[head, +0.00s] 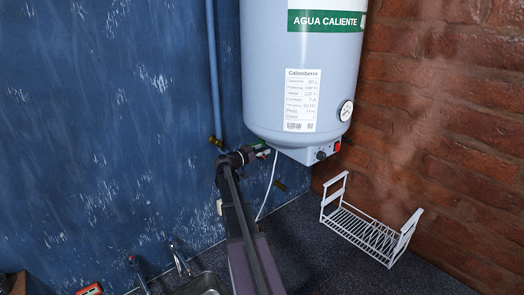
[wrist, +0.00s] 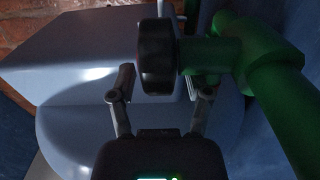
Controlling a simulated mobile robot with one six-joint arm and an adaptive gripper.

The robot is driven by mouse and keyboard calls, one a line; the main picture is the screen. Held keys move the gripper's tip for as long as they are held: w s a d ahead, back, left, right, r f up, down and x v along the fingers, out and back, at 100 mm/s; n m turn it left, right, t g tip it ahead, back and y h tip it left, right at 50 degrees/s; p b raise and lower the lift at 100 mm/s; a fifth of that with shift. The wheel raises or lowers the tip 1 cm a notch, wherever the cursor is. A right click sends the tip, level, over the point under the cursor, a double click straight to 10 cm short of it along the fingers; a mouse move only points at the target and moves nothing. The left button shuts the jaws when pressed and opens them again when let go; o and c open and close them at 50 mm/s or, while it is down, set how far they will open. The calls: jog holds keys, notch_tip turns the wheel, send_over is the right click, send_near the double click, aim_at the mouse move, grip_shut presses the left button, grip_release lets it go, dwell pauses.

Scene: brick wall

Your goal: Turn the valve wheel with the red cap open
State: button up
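In the wrist view a dark, thick-rimmed valve wheel (wrist: 157,55) sits on a green pipe fitting (wrist: 262,62). My gripper (wrist: 162,88) is open, with one finger on each side of the wheel's lower part. A gap shows between the left finger and the wheel; contact on the right is unclear. In the head view my gripper (head: 258,151) is under the heater's lower left, with a bit of green beside it, and the wheel is mostly hidden.
A grey water heater (head: 262,85) hangs close above my gripper, with a control box (head: 312,154) and red switch below. A blue pipe (head: 212,75) with a brass valve (head: 216,142) runs down the wall. A white rack (head: 365,232) stands right on the dark counter (head: 310,265).

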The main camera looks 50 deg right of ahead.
grip_shut()
